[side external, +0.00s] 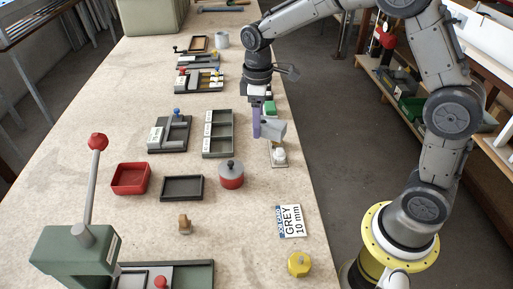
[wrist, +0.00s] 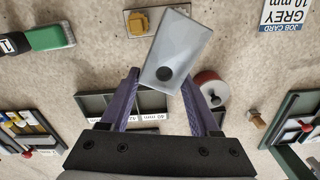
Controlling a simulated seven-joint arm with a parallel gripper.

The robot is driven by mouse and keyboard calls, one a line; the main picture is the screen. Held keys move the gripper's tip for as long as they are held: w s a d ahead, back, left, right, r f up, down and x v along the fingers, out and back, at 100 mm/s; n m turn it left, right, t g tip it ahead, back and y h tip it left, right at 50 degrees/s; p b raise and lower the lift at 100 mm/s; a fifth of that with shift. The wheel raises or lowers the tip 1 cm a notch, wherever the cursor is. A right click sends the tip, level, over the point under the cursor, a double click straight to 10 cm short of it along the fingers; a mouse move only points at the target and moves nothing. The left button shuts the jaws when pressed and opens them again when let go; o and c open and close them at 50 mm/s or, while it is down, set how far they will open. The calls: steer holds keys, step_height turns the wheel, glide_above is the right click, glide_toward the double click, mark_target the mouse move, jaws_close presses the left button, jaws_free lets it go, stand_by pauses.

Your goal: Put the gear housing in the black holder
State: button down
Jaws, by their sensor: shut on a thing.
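The gear housing (side external: 272,130) appears as a plain grey block, tilted, in my gripper (side external: 257,133). In the wrist view the block (wrist: 178,50) shows a dark round hole near its lower end. The purple fingers (wrist: 165,85) rise on both sides of its lower end, and how they touch it is not clear. A shallow, empty black tray (side external: 182,188), seemingly the black holder, lies on the bench. It is to the left of and nearer the side camera than my gripper.
A red pot (side external: 231,176) stands right beside the black tray, and a red bin (side external: 131,179) is left of it. A three-compartment tray (side external: 218,134) lies left of my gripper. A small plate with a knob (side external: 279,156) is below the block. The bench around the job card (side external: 290,221) is mostly clear.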

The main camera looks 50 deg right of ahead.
steer(key=w+d+r+m, duration=0.1)
steer(key=w+m, duration=0.2)
steer(key=w, duration=0.1)
steer(key=s+a+r+n, duration=0.2)
steer(key=a, duration=0.4)
steer(key=s+a+r+n, duration=0.2)
steer(key=s+a, duration=0.1)
steer(key=a, duration=0.3)
glide_above(188, 163)
steer(key=f, duration=0.6)
steer(key=s+f, duration=0.1)
steer(key=f, duration=0.2)
steer(key=shift+d, duration=0.15)
steer(key=shift+w+f, duration=0.5)
steer(key=shift+f, duration=1.55)
steer(key=shift+f, duration=0.1)
steer(key=shift+c, duration=0.6)
jaws_free()
steer(key=shift+f, duration=0.1)
